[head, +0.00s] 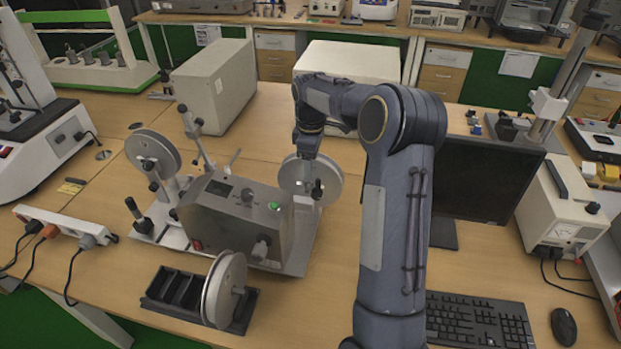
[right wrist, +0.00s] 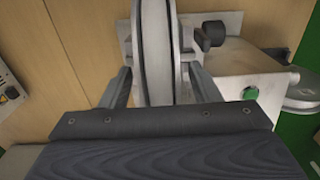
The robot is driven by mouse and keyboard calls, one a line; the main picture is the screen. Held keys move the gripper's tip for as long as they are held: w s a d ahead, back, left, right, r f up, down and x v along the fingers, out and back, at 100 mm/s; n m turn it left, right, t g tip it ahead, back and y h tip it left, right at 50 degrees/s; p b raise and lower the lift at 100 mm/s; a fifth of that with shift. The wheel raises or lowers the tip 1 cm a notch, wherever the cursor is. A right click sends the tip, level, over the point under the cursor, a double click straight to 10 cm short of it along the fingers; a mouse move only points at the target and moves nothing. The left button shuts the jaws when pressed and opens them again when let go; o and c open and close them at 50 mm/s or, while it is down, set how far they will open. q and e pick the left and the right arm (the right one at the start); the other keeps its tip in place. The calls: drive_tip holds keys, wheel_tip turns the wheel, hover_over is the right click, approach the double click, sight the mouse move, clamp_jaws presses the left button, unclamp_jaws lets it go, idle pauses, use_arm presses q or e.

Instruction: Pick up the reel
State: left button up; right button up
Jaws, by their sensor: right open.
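A grey reel (head: 329,184) is mounted upright at the right end of a metal winding machine (head: 222,217). My right gripper (head: 306,172) points down at this reel from above. In the right wrist view, the reel (right wrist: 153,50) stands edge-on between the two open fingers of the right gripper (right wrist: 160,88). There is a gap on the left side; on the right the finger is close to the reel hub, and I cannot tell if it touches. A second reel (head: 147,148) is on the machine's left end. A third reel (head: 222,285) stands in a black tray (head: 165,304). My left gripper is out of view.
A white box (head: 217,86) and another white box (head: 350,62) stand behind the machine. A monitor (head: 485,180), keyboard (head: 478,320) and mouse (head: 563,326) are on the right. A power strip (head: 65,226) lies on the left. The wooden table is bare in front of the machine's right end.

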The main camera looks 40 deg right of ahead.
drive_tip(key=shift+f, duration=0.4)
drive_tip(key=shift+c, duration=0.2)
clamp_jaws()
